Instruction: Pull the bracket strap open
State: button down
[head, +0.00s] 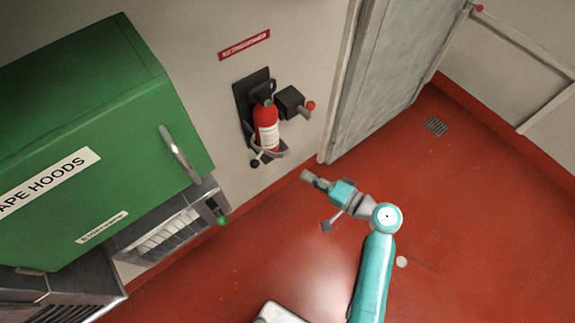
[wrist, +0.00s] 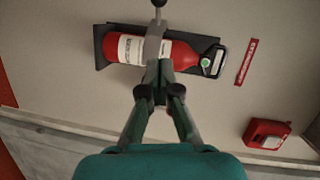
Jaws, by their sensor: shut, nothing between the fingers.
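The red fire extinguisher (head: 266,125) with a white label hangs upright on a dark wall backplate (head: 241,100). The grey bracket strap (head: 273,155) runs across the front of its lower body and ends in a black knob (head: 255,163). In the wrist view the extinguisher (wrist: 180,54) lies sideways, with the strap (wrist: 155,38) across its body and the knob (wrist: 158,3) at the top edge. My gripper (head: 306,176) is shut and empty, out from the wall to the right of the strap and apart from it. Its fingertips (wrist: 158,68) cover part of the strap's near end in the wrist view.
A black wall box with a red-knobbed lever (head: 290,102) is right of the extinguisher. A green cabinet (head: 100,130) juts out at left, above a unit with a green-knobbed lever (head: 222,220). A grey door (head: 385,70) stands at right. Red floor (head: 480,230) is open.

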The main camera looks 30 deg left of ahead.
jog(key=s+a+f, duration=0.1)
jog(key=a+f, duration=0.1)
jog(key=a, duration=1)
jog(key=shift+s+a, duration=0.2)
jog(key=shift+s, duration=0.05)
jog(key=shift+a, duration=0.1)
